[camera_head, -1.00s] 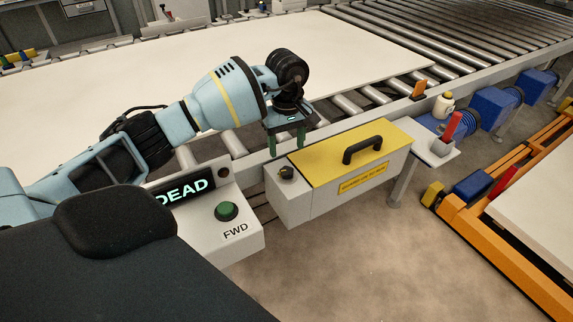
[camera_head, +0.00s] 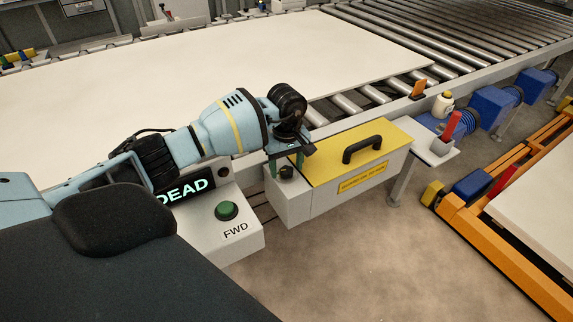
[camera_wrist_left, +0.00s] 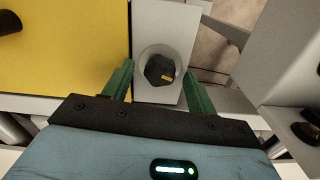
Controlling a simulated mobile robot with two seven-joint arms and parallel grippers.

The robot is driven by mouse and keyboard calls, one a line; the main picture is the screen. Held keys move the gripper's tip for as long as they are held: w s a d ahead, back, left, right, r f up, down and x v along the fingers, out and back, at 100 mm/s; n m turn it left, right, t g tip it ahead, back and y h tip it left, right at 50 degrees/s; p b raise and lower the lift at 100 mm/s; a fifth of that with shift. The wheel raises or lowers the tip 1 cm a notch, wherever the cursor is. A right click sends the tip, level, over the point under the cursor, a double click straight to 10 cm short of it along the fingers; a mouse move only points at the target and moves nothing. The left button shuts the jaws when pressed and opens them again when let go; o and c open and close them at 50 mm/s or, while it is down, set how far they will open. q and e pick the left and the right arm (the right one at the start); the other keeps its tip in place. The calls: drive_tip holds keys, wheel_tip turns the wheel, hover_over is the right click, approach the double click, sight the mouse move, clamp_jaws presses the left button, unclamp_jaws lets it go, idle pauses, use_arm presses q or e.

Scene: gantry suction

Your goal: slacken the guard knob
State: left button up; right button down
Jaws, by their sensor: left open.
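The guard knob (camera_head: 286,172) is a small dark knob on the grey end block of the guard box. In the left wrist view the knob (camera_wrist_left: 160,69) is black with a small yellow mark and sits in a round pale collar. My left gripper (camera_head: 285,165) is over the end block, close to the knob. In the left wrist view its green fingers (camera_wrist_left: 160,85) are spread, one on each side of the knob's near side, with nothing between them touching it that I can see. The yellow guard lid (camera_head: 335,150) with a black handle (camera_head: 362,149) is down.
A control box with a green FWD button (camera_head: 227,211) and a display reading DEAD (camera_head: 186,192) stands left of the guard. A large pale board (camera_head: 220,70) lies on the rollers behind. A small shelf (camera_head: 440,155) with a red-handled item is at right.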

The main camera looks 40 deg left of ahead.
use_arm(q)
drive_tip(key=c, duration=1)
drive_tip(key=shift+n, duration=0.4)
drive_tip(key=n, duration=0.4)
drive_tip(key=shift+r+p, duration=0.1)
drive_tip(key=shift+p, duration=0.2)
drive_tip(key=shift+n, duration=0.8)
drive_tip(key=o, duration=1)
